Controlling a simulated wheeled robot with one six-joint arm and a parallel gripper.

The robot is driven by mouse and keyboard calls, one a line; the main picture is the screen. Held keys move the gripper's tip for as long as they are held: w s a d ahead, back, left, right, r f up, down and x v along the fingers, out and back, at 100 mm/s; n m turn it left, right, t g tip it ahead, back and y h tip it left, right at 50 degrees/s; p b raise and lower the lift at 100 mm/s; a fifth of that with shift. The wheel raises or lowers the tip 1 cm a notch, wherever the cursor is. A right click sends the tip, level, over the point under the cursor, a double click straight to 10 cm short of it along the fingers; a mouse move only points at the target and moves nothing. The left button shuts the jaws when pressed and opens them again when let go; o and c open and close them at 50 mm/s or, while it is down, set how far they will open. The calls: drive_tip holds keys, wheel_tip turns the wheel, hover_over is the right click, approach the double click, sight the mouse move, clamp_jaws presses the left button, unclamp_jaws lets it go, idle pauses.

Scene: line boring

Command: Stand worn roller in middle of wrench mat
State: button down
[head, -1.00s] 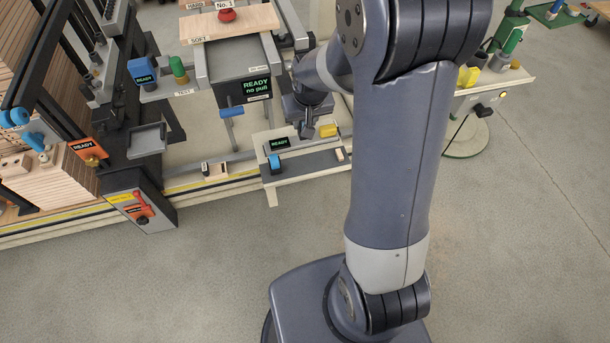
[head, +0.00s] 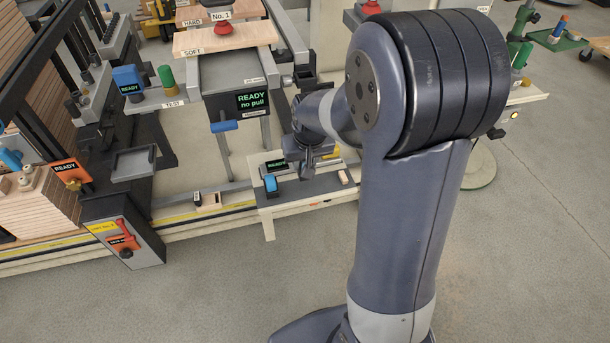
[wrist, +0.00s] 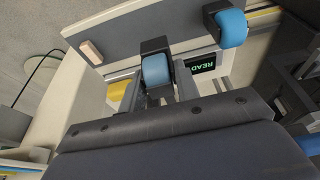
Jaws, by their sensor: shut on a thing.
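My gripper (wrist: 160,88) is shut on a blue roller, the worn roller (wrist: 156,70), with a black part at its far end. In the wrist view the roller sits between the two grey fingers, in front of the dark grey wrench mat (wrist: 130,35). In the head view the mat (head: 318,190) covers the front of a small pale bench. My gripper (head: 305,168) is over this bench, and the roller is hard to make out there. I cannot tell whether the roller touches the mat.
A second blue roller (wrist: 231,28) in a black holder stands at the mat's left end in the head view (head: 270,183). A wooden block (head: 343,177) lies at the right end. A READY display (head: 277,164) and a yellow object (wrist: 118,92) are behind the mat.

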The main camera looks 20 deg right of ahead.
drive_tip(key=shift+f+b, duration=0.3)
drive_tip(key=shift+f, duration=1.75)
drive_tip(key=shift+f, duration=0.15)
drive_tip(key=c, duration=1.1)
unclamp_jaws()
drive_tip(key=shift+o, duration=0.2)
drive_tip(key=shift+r, duration=0.25)
drive_tip(key=p+v, duration=0.2)
drive_tip(key=v, duration=1)
drive_tip(key=shift+f, duration=0.1)
